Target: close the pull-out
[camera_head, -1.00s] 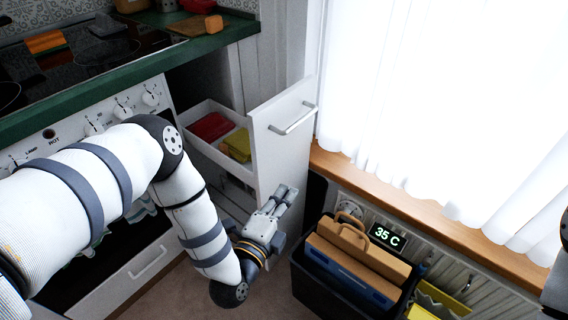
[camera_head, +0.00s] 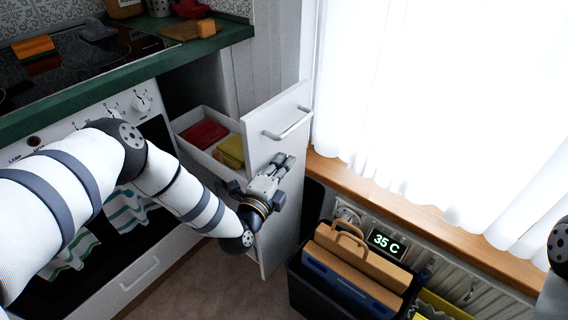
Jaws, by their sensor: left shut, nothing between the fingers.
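The pull-out (camera_head: 279,146) stands open, slid out from under the green counter beside the stove, with its white front towards the window. Its bar handle (camera_head: 288,125) is on the upper part of that front. A red item (camera_head: 203,134) and a yellow item (camera_head: 231,151) lie in its upper basket.
A black bin (camera_head: 309,291) holding wooden and blue boards stands on the floor right of the pull-out. A radiator with a 35 C display (camera_head: 386,243) is under the wooden sill (camera_head: 420,215). The stove (camera_head: 150,225) stands on the left.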

